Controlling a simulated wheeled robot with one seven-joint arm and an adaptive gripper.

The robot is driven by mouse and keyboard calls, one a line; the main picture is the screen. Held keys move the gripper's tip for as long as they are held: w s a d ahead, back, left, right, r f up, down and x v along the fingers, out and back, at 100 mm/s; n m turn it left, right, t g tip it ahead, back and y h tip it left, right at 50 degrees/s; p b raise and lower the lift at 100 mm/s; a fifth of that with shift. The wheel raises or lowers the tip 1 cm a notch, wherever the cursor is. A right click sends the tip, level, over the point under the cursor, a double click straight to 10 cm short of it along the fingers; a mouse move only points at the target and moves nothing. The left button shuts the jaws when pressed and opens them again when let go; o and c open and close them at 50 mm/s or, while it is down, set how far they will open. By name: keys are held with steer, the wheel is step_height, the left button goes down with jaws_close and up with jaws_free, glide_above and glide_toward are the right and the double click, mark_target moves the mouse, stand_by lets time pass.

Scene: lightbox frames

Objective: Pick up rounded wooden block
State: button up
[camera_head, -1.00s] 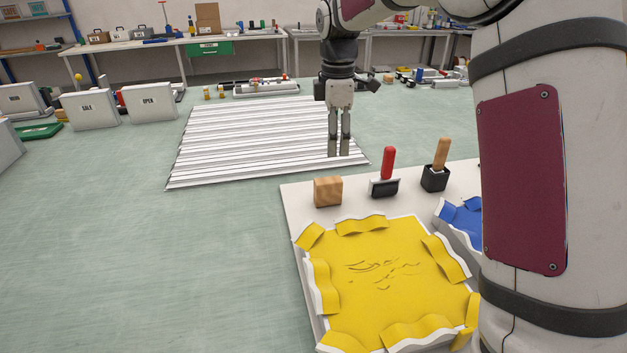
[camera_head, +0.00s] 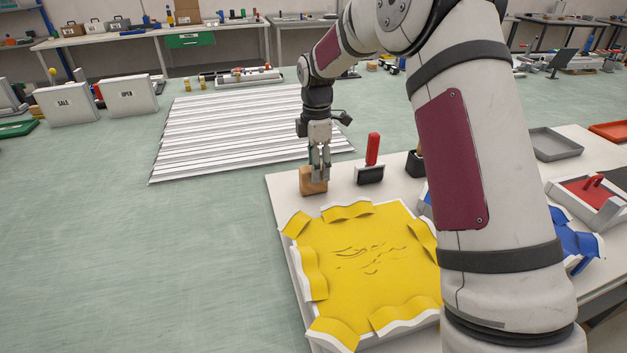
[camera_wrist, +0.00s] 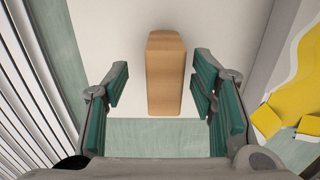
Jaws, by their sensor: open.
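The rounded wooden block (camera_head: 310,184) stands on the white board near its far left corner in the head view. It also shows in the wrist view (camera_wrist: 165,75) as a tan upright shape on the white surface. My gripper (camera_head: 319,177) is at the block, its fingers covering part of it in the head view. In the wrist view my open fingers (camera_wrist: 160,98) lie on either side of the block, with a visible gap at each side. I cannot tell how far down the fingers reach.
A red-handled tool (camera_head: 371,160) stands close to the right of the block. A yellow-lined tray (camera_head: 370,250) lies in front of it. A ribbed white panel (camera_head: 225,130) lies behind on the green surface. Grey and red trays are at the right.

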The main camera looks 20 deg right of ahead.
mark_target(307, 187)
steer(key=f, duration=0.3)
steer(key=shift+s+a+f, duration=0.25)
steer(key=shift+f, duration=0.7)
jaws_close()
